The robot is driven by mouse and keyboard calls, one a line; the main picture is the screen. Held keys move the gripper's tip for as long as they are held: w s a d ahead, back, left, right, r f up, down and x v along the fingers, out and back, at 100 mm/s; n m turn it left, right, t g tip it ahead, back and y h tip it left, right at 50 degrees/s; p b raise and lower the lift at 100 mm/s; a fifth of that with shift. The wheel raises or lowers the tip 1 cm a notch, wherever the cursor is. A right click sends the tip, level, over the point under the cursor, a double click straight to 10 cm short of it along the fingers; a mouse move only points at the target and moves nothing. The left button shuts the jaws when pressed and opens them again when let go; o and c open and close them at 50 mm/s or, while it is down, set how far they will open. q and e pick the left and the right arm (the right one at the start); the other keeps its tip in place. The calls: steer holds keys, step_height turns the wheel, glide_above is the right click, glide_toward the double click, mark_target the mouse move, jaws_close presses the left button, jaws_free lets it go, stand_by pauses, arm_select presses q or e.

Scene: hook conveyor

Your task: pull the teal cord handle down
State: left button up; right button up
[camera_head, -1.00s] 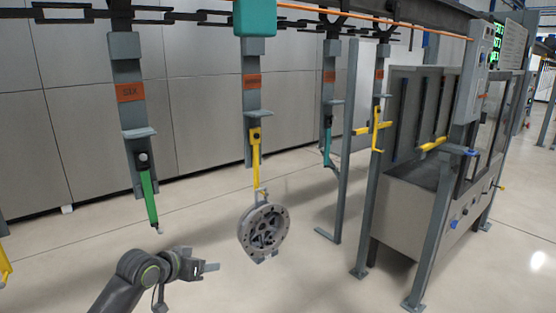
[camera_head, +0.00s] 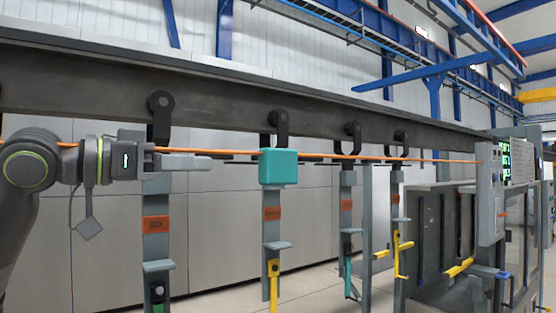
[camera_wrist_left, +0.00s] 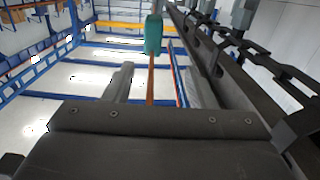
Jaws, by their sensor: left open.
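The teal cord handle (camera_head: 279,167) is a rounded block on a thin orange cord (camera_head: 347,157) that runs below a dark overhead rail. My left gripper (camera_head: 208,162) is at about the cord's height, to the left of the handle, with a gap between fingertips and handle. In the left wrist view the jaws (camera_wrist_left: 158,72) are apart and empty of the handle. There the handle (camera_wrist_left: 153,35) shows beyond the fingertips, and the cord (camera_wrist_left: 150,85) appears between the fingers. I cannot tell the exact depth of the cord. My right gripper is out of view.
The dark rail (camera_head: 215,105) runs above the cord. Several grey hangers with orange labels (camera_head: 156,224) hang below it, some with yellow or green hooks. A grey cabinet (camera_head: 440,225) and a control panel (camera_head: 490,195) stand at the right.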

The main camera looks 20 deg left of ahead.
mark_target(279, 159)
arm_select(q)
steer(key=p+x, duration=0.2)
steer(key=x, duration=0.3)
steer(key=r+p+x, duration=0.1)
steer(key=p+x, duration=0.2)
steer(key=x, duration=0.2)
steer(key=d+p+x, duration=0.1)
steer(key=p+x, duration=0.2)
steer(key=x, duration=0.2)
steer(key=shift+s+d+r, duration=0.1)
steer(key=shift+s+r, duration=0.15)
steer(key=shift+r, duration=0.15)
steer(key=shift+w+d+f+p, duration=0.1)
steer(key=shift+w+d+p, duration=0.25)
steer(key=shift+w, duration=0.15)
jaws_close()
steer(key=shift+f, duration=0.1)
